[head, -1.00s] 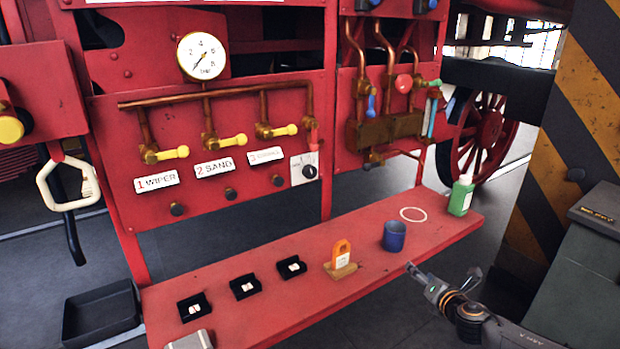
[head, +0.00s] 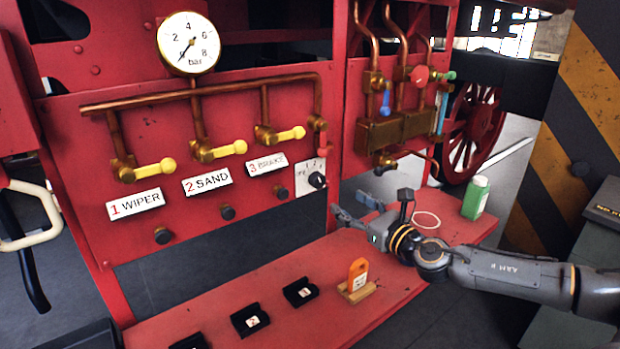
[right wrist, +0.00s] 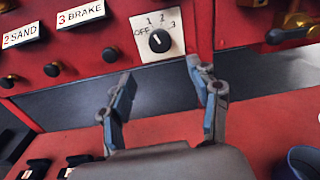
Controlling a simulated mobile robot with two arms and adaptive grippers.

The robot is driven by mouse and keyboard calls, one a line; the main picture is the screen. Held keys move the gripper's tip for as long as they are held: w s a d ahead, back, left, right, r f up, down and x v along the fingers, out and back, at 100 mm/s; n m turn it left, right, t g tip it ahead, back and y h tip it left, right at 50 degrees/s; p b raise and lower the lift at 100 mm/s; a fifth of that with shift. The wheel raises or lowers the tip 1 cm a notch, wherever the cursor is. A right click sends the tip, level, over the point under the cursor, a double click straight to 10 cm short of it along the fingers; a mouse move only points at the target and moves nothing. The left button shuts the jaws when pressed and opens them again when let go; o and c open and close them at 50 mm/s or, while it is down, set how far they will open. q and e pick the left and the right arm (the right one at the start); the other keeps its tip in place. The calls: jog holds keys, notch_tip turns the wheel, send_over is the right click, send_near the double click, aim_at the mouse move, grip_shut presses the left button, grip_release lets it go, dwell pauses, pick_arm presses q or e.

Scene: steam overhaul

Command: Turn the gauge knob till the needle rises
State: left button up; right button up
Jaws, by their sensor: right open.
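The black gauge knob (head: 317,180) sits on a white plate on the red panel, right of the BRAKE label. In the right wrist view the knob (right wrist: 159,41) is ringed by OFF, 1, 2 and 3; its pale mark seems to point up and left, toward OFF. The round white gauge (head: 189,42) is at upper left, its needle pointing down and left, at the low end. My right gripper (head: 348,205) is open and empty, below and right of the knob, apart from it. In the right wrist view its fingers (right wrist: 158,72) are spread below the knob. My left gripper is not in view.
Yellow-handled valves (head: 155,170) line the copper pipe left of the knob, with a red handle (head: 317,123) just above it. The red shelf (head: 240,285) below holds black holders, an orange tag (head: 357,272) and a green bottle (head: 475,197). A blue cup (right wrist: 304,162) shows in the wrist view.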

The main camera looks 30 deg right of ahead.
aim_at(320, 182)
jog(key=w+p, duration=0.1)
jog(key=w, duration=0.3)
jog(key=w+p, duration=0.1)
jog(key=w, duration=0.3)
jog(key=w+p, duration=0.2)
jog(key=w, duration=0.2)
jog(key=shift+w+a+r, duration=0.15)
jog(key=shift+a+r, duration=0.05)
jog(key=shift+a, duration=0.05)
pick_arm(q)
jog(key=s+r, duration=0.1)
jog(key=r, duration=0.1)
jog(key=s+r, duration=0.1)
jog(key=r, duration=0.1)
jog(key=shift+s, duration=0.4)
pick_arm(e)
jog(key=shift+w+f, duration=0.1)
jog(key=shift+w, duration=0.3)
jog(key=c, duration=1.2)
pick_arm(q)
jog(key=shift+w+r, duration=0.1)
pick_arm(e)
jog(key=shift+o, duration=0.2)
